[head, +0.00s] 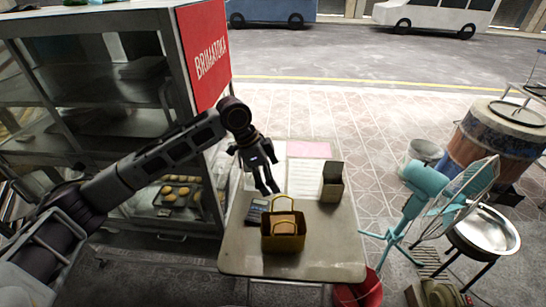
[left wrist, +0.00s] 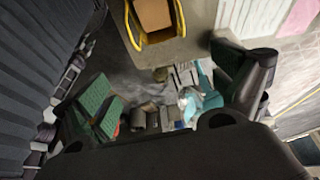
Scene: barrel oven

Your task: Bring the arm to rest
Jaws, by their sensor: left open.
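My left arm reaches in from the left in the head view. My left gripper (head: 262,177) hangs above the back of the small table (head: 240,256), over and behind a yellow basket (head: 283,243). The basket holds a tan, box-like item (head: 284,223). In the left wrist view the two fingers (left wrist: 172,95) stand wide apart with nothing between them. The yellow basket (left wrist: 160,36) shows at the top of that view, beyond the fingers and apart from them. My right gripper is in neither view.
A glass cabinet (head: 100,105) with trays of buns stands left of the table. A teal fan (head: 428,185), a barrel (head: 495,137) and a red bucket (head: 360,293) stand to the right. Open pavement lies behind.

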